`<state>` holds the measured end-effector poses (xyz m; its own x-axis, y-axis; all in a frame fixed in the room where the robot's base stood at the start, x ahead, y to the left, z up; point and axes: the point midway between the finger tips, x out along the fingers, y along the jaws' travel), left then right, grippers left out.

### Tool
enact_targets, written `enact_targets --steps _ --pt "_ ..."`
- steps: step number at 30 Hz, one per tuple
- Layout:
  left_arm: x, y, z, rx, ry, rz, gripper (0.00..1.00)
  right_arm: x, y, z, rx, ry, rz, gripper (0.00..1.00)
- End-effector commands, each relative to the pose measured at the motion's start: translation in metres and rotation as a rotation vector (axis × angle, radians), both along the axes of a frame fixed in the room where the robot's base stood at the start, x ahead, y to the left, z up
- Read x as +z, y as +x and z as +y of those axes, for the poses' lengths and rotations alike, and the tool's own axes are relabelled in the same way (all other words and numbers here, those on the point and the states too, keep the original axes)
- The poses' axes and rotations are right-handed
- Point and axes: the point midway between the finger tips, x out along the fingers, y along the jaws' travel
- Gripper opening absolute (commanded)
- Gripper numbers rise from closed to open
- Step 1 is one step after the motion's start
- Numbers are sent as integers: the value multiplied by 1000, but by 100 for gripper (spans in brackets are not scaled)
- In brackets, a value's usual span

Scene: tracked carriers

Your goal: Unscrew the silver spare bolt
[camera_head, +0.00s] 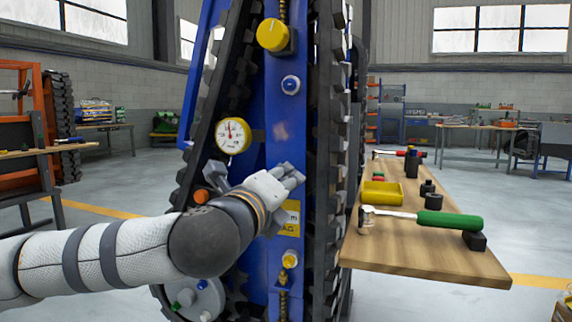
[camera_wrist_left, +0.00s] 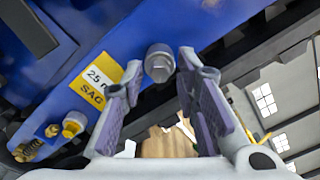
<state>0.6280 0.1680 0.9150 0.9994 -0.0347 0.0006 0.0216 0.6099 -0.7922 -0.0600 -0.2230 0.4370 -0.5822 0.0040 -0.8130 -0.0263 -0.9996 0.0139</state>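The silver bolt (camera_wrist_left: 160,64) sticks out of the blue carrier panel (camera_wrist_left: 150,22) in the left wrist view, beside the yellow sag label (camera_wrist_left: 97,82). Its head lies ahead of my left gripper (camera_wrist_left: 161,72), roughly in line with the gap between the fingertips. The fingers are apart and I see no clear contact with the bolt. In the head view my left gripper (camera_head: 294,177) is in front of the blue panel (camera_head: 283,125), just above the label (camera_head: 290,217), and the silver bolt is hidden there. My right gripper is not in view.
Dark tracks (camera_head: 325,120) flank the panel. A gauge (camera_head: 233,135), a yellow knob (camera_head: 272,35), a blue-ringed bolt (camera_head: 290,85) and a yellow bolt (camera_head: 290,259) sit around my gripper. A wooden table (camera_head: 425,255) at right holds a green-handled tool (camera_head: 448,220) and a yellow tray (camera_head: 381,193).

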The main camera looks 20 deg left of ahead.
Motion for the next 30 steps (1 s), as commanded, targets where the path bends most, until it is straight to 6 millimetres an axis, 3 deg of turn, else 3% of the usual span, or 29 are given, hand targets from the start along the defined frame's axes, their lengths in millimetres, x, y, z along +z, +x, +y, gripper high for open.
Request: enact_targets --steps 1,8,15,20,26,30 --pt "12 -2 0 2 103 -11 28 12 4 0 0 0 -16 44" --pt "7 -1 0 2 409 -18 28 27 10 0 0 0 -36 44" --pt "13 -1 0 4 997 -43 28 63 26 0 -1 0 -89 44" --pt "6 0 0 3 1171 -44 28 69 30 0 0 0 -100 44" --pt "19 -1 -1 14 1643 -71 28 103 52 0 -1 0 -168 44" --pt "13 -1 -1 14 1928 -77 28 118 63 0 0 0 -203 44"
